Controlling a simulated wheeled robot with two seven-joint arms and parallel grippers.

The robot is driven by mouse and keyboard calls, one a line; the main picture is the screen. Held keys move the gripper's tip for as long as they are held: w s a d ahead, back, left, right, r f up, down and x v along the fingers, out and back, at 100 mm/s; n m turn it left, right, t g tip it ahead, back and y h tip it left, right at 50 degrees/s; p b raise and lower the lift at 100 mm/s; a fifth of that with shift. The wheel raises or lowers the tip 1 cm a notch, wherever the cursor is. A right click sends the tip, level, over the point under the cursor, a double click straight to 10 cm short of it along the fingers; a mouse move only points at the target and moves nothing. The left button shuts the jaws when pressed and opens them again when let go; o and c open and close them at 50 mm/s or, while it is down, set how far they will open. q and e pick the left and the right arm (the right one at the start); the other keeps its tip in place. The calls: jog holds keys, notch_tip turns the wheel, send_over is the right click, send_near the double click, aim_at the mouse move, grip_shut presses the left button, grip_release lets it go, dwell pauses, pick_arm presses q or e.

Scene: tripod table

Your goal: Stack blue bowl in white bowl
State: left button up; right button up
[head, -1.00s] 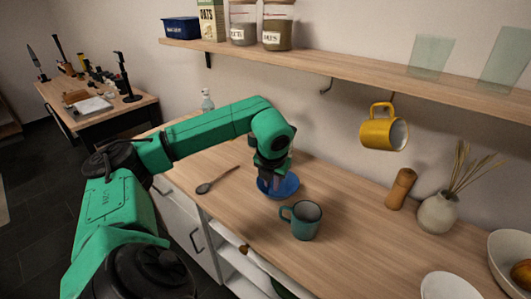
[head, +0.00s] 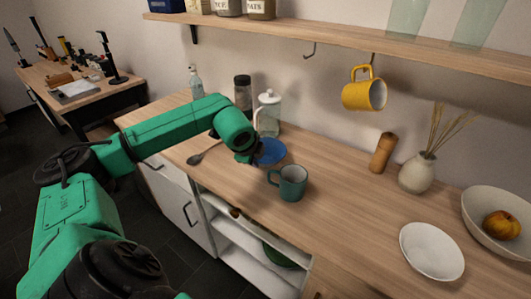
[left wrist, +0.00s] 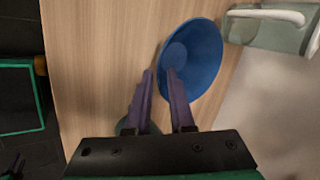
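The blue bowl (head: 271,152) stands on the wooden counter in the head view, and it fills the upper middle of the left wrist view (left wrist: 198,58). A shallow white bowl (head: 432,250) sits empty at the lower right of the counter. My left gripper (head: 247,159) is down at the blue bowl's left side, partly hidden by its own arm. In the left wrist view its two fingers (left wrist: 159,73) are apart, with the bowl's near rim between them: one finger overlaps the bowl, the other is outside. Contact cannot be told.
A teal mug (head: 289,183) stands close in front of the blue bowl. A glass jar with a white lid (head: 267,115) is behind it, and a wooden spoon (head: 203,153) lies left. A larger bowl with fruit (head: 480,205) is beside the white bowl. A yellow mug (head: 364,93) hangs above.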

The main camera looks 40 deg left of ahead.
pick_arm(q)
jog(key=p+x, duration=0.1)
jog(key=x, duration=0.3)
jog(key=shift+w+f+p, duration=0.15)
jog(key=shift+p, duration=0.2)
jog(key=shift+w+a+f, duration=0.1)
jog(key=shift+w+f, duration=0.05)
jog(key=shift+f, duration=0.1)
jog(key=shift+r, duration=0.1)
grip_shut()
dwell(0.6)
